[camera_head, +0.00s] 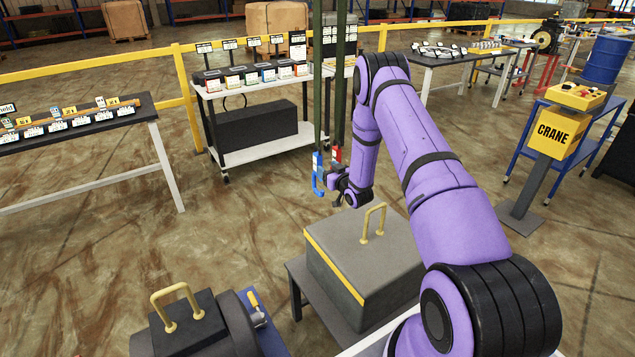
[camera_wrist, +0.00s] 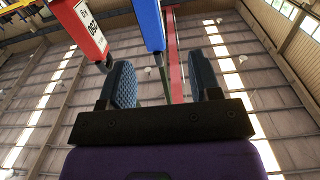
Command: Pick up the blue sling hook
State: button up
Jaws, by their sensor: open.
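The blue sling hook (camera_head: 318,176) hangs from a dark green strap in the head view, just left of my gripper (camera_head: 332,182). In the wrist view, the blue sling hook (camera_wrist: 149,24) shows its blue body at the top, in the gap between my gripper's (camera_wrist: 162,72) two dark textured fingers. A thin grey part below the blue body reaches down between them. The fingers are apart; I cannot tell if either touches the hook. A red hook (camera_head: 337,155) hangs beside it from a second strap, and in the wrist view the red hook (camera_wrist: 80,28) is outside the left finger.
A grey block with a yellow handle (camera_head: 374,222) stands on a low table beneath my gripper. Another yellow-handled load (camera_head: 180,310) is at lower left. A white cart (camera_head: 262,148) with labelled boxes stands behind the straps. A yellow crane control stand (camera_head: 558,130) is at right.

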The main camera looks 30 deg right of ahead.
aim_at(315, 157)
jog(key=w, duration=0.5)
jog(key=shift+f, duration=0.35)
jog(key=shift+w+d+f, duration=0.1)
jog(key=shift+w+d, duration=0.05)
jog(key=shift+w, duration=1.25)
jog(key=shift+w+d, duration=0.15)
jog(key=shift+w, duration=1.25)
grip_shut()
